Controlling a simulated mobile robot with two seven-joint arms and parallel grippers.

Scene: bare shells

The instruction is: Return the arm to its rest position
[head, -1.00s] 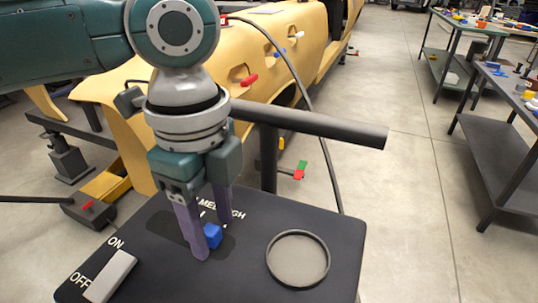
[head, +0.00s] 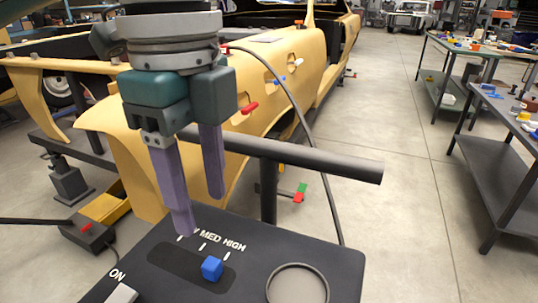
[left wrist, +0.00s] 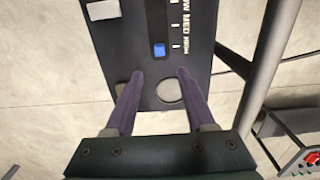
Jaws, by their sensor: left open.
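My left gripper (head: 200,212) is open and empty, raised above the dark control panel (head: 150,290). Its purple fingers point down and are apart. Below them is a blue slider knob (head: 212,268) in a dark slot, near the HIGH end of the LOW, MED, HIGH marks. In the left wrist view the fingers (left wrist: 156,98) are spread, with the knob (left wrist: 159,50) beyond their tips. My right gripper is not in view.
The panel also carries a white ON/OFF switch (head: 121,295) and a round recess (head: 297,285). A dark horizontal bar (head: 310,155) passes behind the gripper. A yellow car shell (head: 262,75) stands behind. Workbenches (head: 495,150) are at right, with clear floor between.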

